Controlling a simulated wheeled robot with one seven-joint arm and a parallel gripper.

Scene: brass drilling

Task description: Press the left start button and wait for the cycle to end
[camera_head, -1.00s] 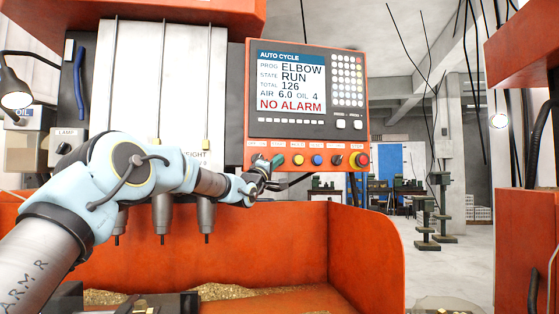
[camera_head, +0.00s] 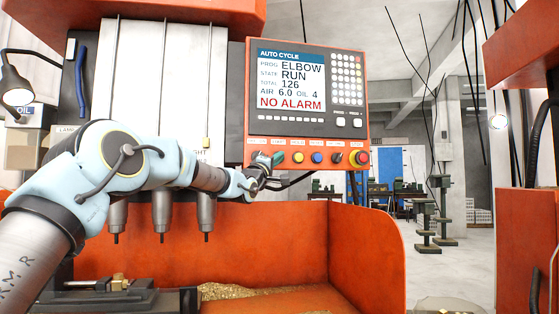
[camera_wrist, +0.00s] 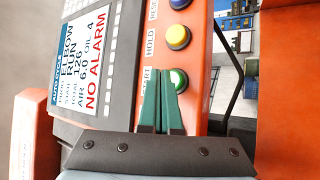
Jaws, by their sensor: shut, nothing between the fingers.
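The control panel (camera_head: 306,88) shows AUTO CYCLE, program ELBOW, state RUN, total 126 and NO ALARM. It also shows, turned on its side, in the wrist view (camera_wrist: 85,55). The green button (camera_wrist: 180,77) labelled START sits on the orange strip under the screen. My gripper (camera_wrist: 160,74) is shut and empty, with its green fingertips right at this button and partly over its label. I cannot tell whether they touch or press it. In the head view my gripper (camera_head: 272,161) is at the left end of the button row.
A yellow HOLD button (camera_wrist: 178,37) and a blue button lie beside START. A red emergency stop (camera_head: 362,158) is at the row's right end. Several spindles (camera_head: 162,213) hang above the orange chip tray (camera_head: 365,260). A fixture (camera_head: 120,288) with a brass part stands at lower left.

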